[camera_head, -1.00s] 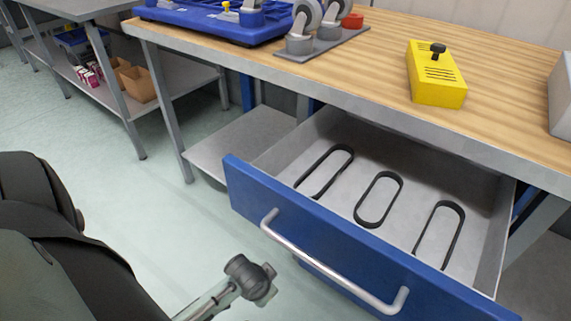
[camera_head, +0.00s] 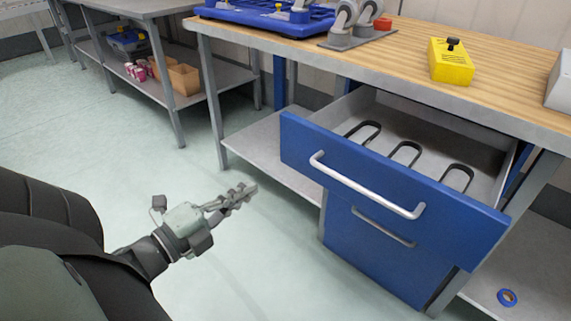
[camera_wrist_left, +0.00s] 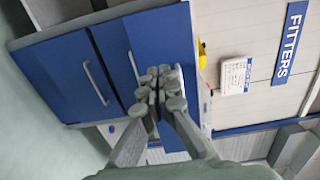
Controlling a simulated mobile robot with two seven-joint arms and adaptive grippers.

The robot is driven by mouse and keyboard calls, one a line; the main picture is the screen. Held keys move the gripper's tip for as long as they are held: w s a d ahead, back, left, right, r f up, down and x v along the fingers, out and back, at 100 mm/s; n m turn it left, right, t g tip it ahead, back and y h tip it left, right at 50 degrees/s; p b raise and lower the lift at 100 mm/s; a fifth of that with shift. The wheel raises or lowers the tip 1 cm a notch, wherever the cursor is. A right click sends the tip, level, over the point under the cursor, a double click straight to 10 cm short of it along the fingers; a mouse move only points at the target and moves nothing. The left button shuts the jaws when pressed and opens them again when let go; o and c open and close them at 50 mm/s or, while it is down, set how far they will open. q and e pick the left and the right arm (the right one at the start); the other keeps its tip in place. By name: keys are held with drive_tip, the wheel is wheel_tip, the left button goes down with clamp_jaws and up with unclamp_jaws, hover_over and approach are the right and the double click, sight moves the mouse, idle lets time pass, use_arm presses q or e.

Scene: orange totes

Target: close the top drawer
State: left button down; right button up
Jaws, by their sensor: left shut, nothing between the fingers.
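The top drawer (camera_head: 385,178) is blue with a silver bar handle (camera_head: 365,187). It is pulled well out from under the workbench, and three dark oblong rings (camera_head: 404,152) show inside it. My left gripper (camera_head: 250,188) is shut and empty, to the left of the drawer front and apart from it. In the left wrist view, my left gripper (camera_wrist_left: 160,82) shows shut fingers in front of the blue drawer fronts (camera_wrist_left: 85,75). My right gripper is in neither view.
A lower blue drawer (camera_head: 375,250) is shut below the top one. The wooden worktop (camera_head: 400,55) holds a yellow box (camera_head: 451,64) and a blue tray (camera_head: 270,18). A blue tape roll (camera_head: 507,298) lies on the shelf at right. The floor left of the drawers is clear.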

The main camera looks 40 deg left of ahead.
sight(303, 152)
use_arm(q)
drive_tip(key=w, duration=1.3)
drive_tip(key=shift+d, duration=0.25)
drive_tip(key=shift+w+p, duration=0.3)
drive_tip(key=shift+w, duration=0.25)
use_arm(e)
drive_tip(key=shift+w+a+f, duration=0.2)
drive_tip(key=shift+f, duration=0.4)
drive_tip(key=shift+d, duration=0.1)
